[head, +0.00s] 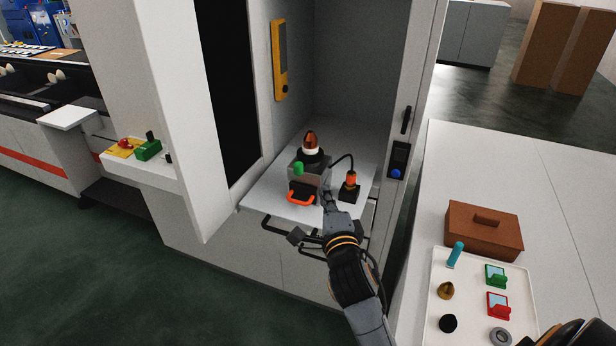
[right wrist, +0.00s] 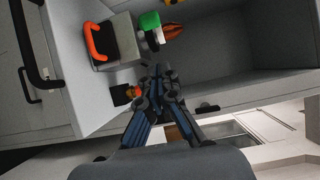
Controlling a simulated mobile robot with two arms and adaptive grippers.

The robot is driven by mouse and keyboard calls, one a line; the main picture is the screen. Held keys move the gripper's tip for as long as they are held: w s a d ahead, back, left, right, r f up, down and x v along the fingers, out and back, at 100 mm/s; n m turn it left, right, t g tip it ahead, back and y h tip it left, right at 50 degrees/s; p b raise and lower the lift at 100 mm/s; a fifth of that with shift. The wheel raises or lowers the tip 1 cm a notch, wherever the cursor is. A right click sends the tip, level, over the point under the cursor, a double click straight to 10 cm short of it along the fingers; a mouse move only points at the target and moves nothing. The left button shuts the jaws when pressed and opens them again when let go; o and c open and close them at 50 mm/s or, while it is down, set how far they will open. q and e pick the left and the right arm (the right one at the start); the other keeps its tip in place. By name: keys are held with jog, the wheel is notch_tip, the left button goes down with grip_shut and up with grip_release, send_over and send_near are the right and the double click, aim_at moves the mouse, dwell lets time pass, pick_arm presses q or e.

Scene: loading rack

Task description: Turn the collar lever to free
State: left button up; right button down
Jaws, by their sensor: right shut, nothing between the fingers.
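A grey block unit (head: 309,172) stands on the white shelf inside the open cabinet. A copper-coloured cone (head: 310,140) on a white and black collar tops it. A green knob (head: 298,168) and an orange-red U-shaped handle (head: 300,199) are on its front; I cannot tell which part is the collar lever. In the right wrist view the orange-red handle (right wrist: 97,42), green part (right wrist: 149,20) and copper cone (right wrist: 173,31) show beyond the fingers. My right gripper (head: 326,196) is shut and empty, close beside the block's right side; contact is unclear. My left gripper is out of view.
A small black post with an orange top (head: 350,187) is cabled to the unit, just right of my gripper. Dark bar handles (head: 280,226) jut below the shelf. A yellow panel (head: 279,60) hangs inside. A white tray (head: 470,318) and brown box (head: 484,230) occupy the right counter.

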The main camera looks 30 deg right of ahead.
aim_at(299, 170)
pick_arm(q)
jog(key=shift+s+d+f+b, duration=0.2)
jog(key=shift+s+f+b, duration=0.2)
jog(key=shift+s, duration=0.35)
pick_arm(e)
jog(key=w, duration=0.8)
jog(key=shift+a, duration=0.1)
jog(key=shift+w+a+f+b, duration=0.25)
jog(key=shift+w+a+b, duration=0.15)
jog(key=shift+b, duration=0.35)
jog(key=shift+w+a, duration=0.2)
jog(key=shift+w, duration=0.05)
jog(key=shift+w+a+r, duration=0.15)
jog(key=shift+w+a, duration=0.05)
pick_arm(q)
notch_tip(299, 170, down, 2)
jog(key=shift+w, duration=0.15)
pick_arm(e)
jog(key=shift+s+d, duration=0.1)
jog(key=shift+d, duration=0.05)
